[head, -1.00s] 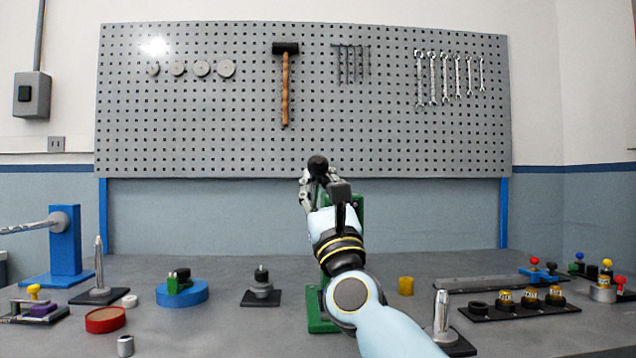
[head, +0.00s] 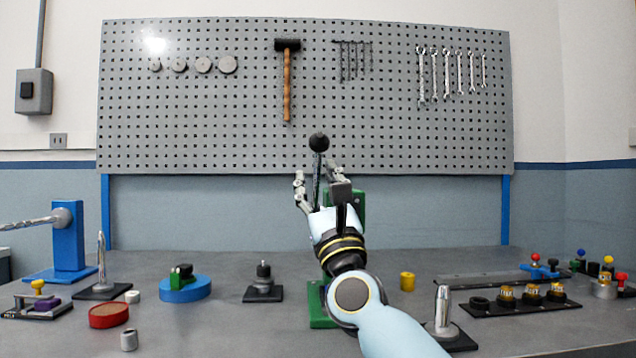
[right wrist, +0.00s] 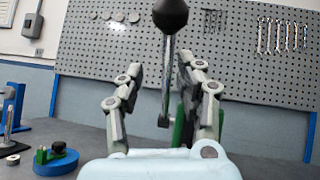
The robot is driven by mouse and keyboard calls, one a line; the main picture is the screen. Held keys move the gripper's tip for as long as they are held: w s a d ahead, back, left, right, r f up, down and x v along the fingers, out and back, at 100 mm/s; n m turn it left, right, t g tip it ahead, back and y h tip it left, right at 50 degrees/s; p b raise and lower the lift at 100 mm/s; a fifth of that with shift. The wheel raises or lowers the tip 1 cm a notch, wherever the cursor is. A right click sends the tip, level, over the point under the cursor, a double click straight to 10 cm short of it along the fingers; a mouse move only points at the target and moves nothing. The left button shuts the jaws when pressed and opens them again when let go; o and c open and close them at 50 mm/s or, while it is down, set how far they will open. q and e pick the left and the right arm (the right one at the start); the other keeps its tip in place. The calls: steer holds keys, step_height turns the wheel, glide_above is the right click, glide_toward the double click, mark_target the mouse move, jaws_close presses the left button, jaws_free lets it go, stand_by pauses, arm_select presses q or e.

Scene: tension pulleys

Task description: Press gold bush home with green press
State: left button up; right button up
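The green press (head: 319,308) stands in the middle of the table, mostly hidden behind my right arm. Its steel lever with a black ball knob (head: 318,142) points up; the knob also shows in the right wrist view (right wrist: 170,14). My right gripper (head: 321,187) is open, one finger on each side of the lever rod and below the knob, with gaps to the rod in the right wrist view. A gold-yellow cylinder (head: 407,281) stands on the table right of the press; I cannot tell if it is the gold bush. The pressing spot is hidden. My left gripper is out of view.
Left of the press are a black-based post (head: 263,283), a blue round stand (head: 183,289), a red dish (head: 109,315) and a steel spike (head: 101,262).

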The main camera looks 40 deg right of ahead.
steer(key=v, duration=1.2)
steer(key=shift+f, duration=0.1)
